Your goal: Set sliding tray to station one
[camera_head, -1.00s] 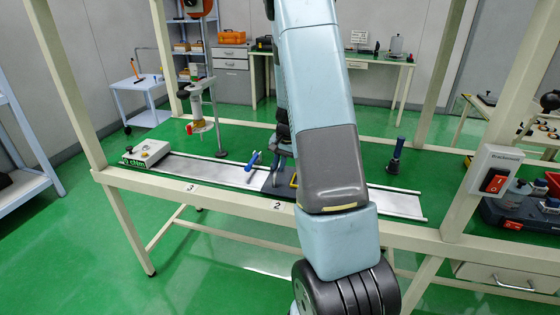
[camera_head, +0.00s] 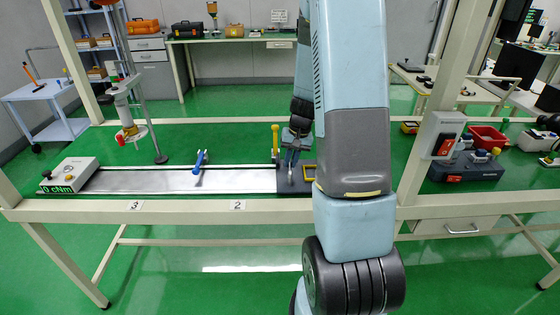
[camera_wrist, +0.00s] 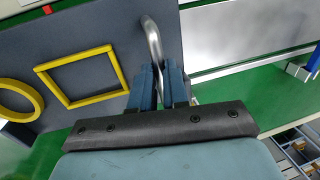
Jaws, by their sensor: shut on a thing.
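The sliding tray (camera_head: 285,186) is a dark grey plate on the metal rail (camera_head: 240,180), right of the "2" label (camera_head: 238,205). The wrist view shows its grey surface (camera_wrist: 85,30) with a yellow square outline and a yellow ring. A bent metal handle (camera_wrist: 152,38) rises from the tray. My gripper (camera_wrist: 160,82) is shut on this handle; the head view shows it just above the tray (camera_head: 291,160). The "3" label (camera_head: 135,205) is farther left. My arm hides the rail's right part, and no "1" label shows.
A blue-handled clamp (camera_head: 198,166) stands at the rail left of the tray. A yellow-handled lever (camera_head: 275,143) stands close behind the tray. A box with a green readout (camera_head: 70,175) is at the rail's left end.

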